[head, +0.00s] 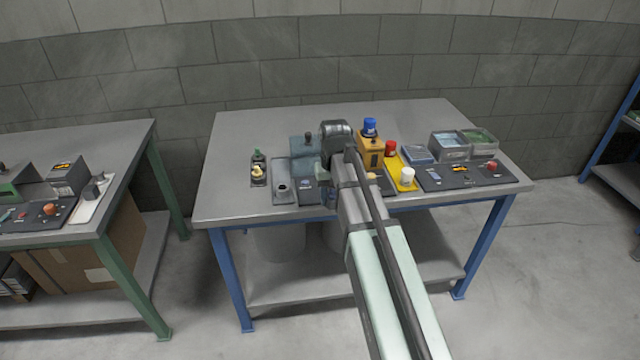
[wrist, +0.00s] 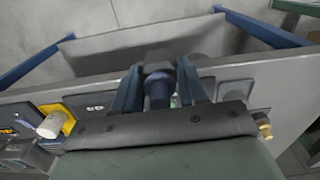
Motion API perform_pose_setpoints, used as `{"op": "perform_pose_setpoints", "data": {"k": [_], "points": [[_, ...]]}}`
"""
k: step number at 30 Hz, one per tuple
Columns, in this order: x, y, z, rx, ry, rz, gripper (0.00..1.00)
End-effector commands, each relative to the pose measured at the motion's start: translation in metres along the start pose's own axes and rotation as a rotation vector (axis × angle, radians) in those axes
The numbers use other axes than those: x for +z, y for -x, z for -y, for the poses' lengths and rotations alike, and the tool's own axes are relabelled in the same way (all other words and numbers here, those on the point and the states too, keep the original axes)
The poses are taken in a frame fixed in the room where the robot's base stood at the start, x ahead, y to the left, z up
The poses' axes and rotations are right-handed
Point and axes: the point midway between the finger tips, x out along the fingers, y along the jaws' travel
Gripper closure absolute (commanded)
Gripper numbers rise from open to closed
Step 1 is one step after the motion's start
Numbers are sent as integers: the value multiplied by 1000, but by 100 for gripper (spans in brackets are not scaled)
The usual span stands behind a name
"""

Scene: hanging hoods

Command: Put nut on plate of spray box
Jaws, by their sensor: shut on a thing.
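In the wrist view my gripper (wrist: 160,92) has its two blue fingers closed on a dark blue-grey round piece (wrist: 158,70), which I take to be the nut. In the head view my gripper (head: 328,196) is over the front middle of the table, and my arm mostly hides the held piece. A blue-grey box (head: 304,147) with a dark knob stands just left of my gripper, with a grey plate (head: 283,190) with a round hole in front of it. An orange box (head: 370,145) with a blue cap stands to the right. Which box is the spray box I cannot tell.
Grey bins (head: 450,153) and a dark control panel (head: 437,177) are at right. The table's back is clear.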

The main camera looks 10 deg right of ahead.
Motion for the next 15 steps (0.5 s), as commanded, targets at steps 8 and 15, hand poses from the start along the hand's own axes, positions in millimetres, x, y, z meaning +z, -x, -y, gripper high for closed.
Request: {"op": "perform_pose_setpoints", "data": {"k": [8,15], "points": [[-18,-7,-30,0,-67,0,96],[-57,-3,-45,0,-171,1,96]]}}
